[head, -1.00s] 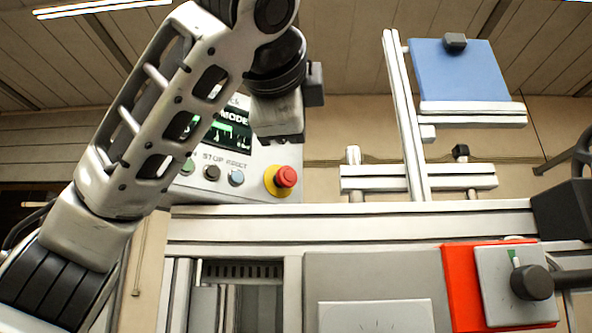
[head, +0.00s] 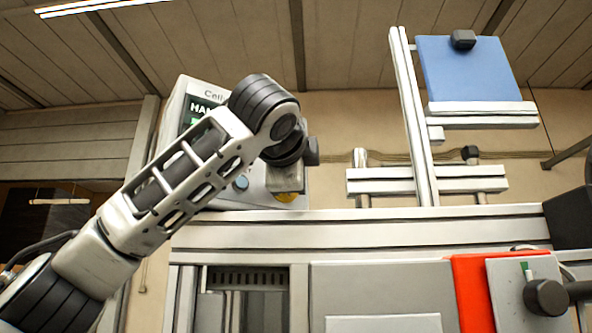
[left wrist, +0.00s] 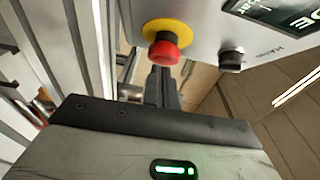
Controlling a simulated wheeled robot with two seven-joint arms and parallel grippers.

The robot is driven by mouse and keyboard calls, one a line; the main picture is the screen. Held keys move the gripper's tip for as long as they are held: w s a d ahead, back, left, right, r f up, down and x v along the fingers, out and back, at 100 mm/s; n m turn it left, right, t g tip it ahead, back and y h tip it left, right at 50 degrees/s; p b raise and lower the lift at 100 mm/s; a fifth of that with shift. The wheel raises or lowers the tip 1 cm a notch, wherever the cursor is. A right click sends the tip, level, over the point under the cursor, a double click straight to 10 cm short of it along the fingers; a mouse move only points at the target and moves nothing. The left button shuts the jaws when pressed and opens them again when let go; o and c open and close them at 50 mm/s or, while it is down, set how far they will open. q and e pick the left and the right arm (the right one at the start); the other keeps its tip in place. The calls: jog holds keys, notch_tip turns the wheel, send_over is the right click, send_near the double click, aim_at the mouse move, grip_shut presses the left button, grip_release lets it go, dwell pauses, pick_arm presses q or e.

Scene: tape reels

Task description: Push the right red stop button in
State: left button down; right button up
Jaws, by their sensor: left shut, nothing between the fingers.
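The red stop button (left wrist: 165,50) shows in the left wrist view, a round red cap on a yellow collar (left wrist: 168,32) on the grey control box. In the head view only a sliver of the yellow collar (head: 287,197) shows; the red cap is hidden behind my left gripper (head: 287,180). In the left wrist view my left gripper's dark fingers (left wrist: 162,85) are shut and empty, with their tips close below the red cap. I cannot tell whether they touch it. I see only one red stop button. My right gripper is out of view.
A dark knob (left wrist: 231,61) sits beside the button. A blue button (head: 241,182) is left of my gripper. The control box (head: 232,200) stands behind a light metal rail (head: 400,222). A metal frame with a blue panel (head: 465,78) stands to the right.

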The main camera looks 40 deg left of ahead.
pick_arm(q)
jog(key=shift+w+a, duration=0.1)
jog(key=shift+a, duration=0.1)
jog(key=shift+w+a, duration=0.25)
jog(key=shift+a, duration=0.4)
jog(key=shift+a+r, duration=0.1)
jog(key=shift+a, duration=0.1)
jog(key=shift+d, duration=0.5)
jog(key=w+d+b+v, duration=0.1)
jog(key=d+v, duration=0.1)
jog(key=v, duration=1.1)
jog(key=shift+d, duration=0.35)
